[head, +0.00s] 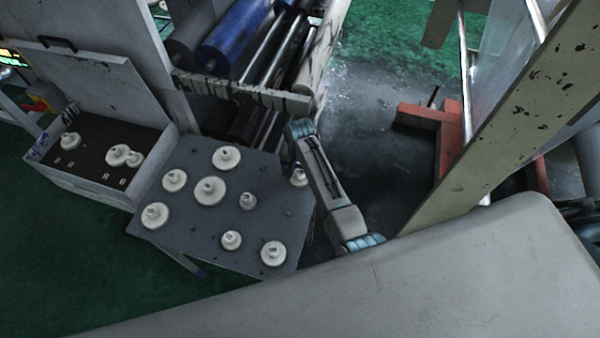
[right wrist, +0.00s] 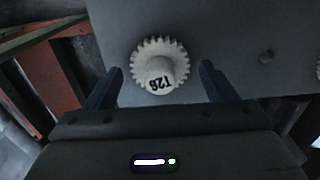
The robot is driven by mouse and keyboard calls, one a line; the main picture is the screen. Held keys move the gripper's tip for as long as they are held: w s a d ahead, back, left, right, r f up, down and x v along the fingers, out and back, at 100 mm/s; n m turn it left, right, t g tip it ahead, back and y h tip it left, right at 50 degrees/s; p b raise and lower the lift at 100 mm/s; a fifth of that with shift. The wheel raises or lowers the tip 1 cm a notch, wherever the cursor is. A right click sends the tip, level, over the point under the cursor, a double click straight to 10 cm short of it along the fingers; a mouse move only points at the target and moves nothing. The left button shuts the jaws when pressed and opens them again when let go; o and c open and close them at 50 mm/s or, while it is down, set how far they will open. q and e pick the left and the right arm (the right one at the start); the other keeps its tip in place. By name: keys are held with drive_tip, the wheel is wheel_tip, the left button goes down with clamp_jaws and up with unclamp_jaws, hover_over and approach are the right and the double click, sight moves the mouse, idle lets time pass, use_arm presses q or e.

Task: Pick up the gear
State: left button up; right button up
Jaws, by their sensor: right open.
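A white toothed gear (right wrist: 160,65) with a round hub and an upside-down black marking, like "T26", is on the grey table in the right wrist view. My right gripper (right wrist: 162,67) is open, one finger on each side of the gear and apart from it. In the head view, a white gear (head: 299,177) at the table's right edge is partly hidden by my right arm, which also largely hides the right gripper there. Several other white gears, such as a large one (head: 210,190), sit on the table. My left gripper is out of view.
The grey table (head: 190,235) has small pegs between its gears. An open box (head: 100,150) at left holds a few more gears. A machine with a blue roller (head: 235,38) stands behind the table. A red frame (head: 450,140) is at right.

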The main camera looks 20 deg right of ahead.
drive_tip(key=shift+f, duration=0.45)
drive_tip(key=c, duration=1.1)
drive_tip(key=shift+r, duration=0.15)
wheel_tip(320, 180, up, 8)
drive_tip(key=b, duration=0.3)
drive_tip(key=shift+r, duration=0.95)
